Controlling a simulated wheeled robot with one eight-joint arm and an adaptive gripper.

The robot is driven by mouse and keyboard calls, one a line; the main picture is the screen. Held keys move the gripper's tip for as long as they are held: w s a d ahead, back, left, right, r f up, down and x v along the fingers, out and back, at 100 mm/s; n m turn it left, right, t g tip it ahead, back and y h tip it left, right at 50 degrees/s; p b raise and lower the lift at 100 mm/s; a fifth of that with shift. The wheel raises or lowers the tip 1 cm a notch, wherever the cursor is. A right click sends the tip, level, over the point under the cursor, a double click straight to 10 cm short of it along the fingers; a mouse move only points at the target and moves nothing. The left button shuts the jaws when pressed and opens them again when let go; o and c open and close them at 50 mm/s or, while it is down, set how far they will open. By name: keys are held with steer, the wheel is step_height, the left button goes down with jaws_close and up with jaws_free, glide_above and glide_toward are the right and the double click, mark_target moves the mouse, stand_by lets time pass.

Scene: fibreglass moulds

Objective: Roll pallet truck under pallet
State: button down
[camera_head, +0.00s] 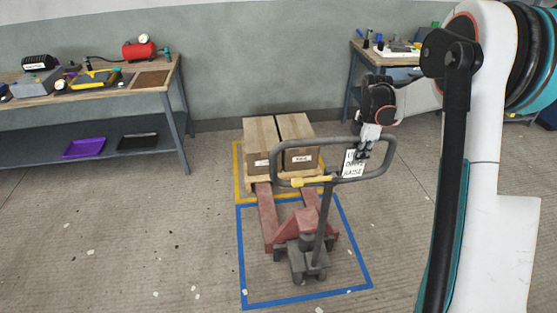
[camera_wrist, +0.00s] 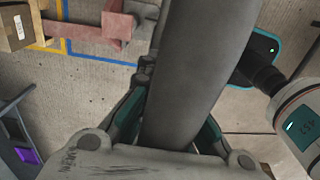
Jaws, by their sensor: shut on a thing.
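The pallet truck (camera_head: 306,222) has red forks, a dark grey base and a grey loop handle (camera_head: 281,147). It stands mostly inside a blue floor outline. Its forks point away toward a wooden pallet (camera_head: 284,182) that carries two cardboard boxes (camera_head: 295,136). The fork tips are at the pallet's near edge; how far they reach in is hidden. My gripper (camera_head: 363,152) is shut on the right part of the loop handle. In the wrist view, the thick grey handle bar (camera_wrist: 190,70) lies between my gripper's fingers (camera_wrist: 168,122).
A yellow floor outline (camera_head: 238,165) surrounds the pallet. A workbench (camera_head: 150,82) with tools and a red tank stands at left; another bench (camera_head: 397,62) is behind at right. Floor left of the truck is mostly clear, with small scraps.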

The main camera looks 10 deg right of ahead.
steer(key=w+a, duration=0.1)
steer(key=w, duration=1)
steer(key=shift+w+a, duration=0.15)
steer(key=shift+w, duration=0.1)
stand_by(0.3)
stand_by(0.4)
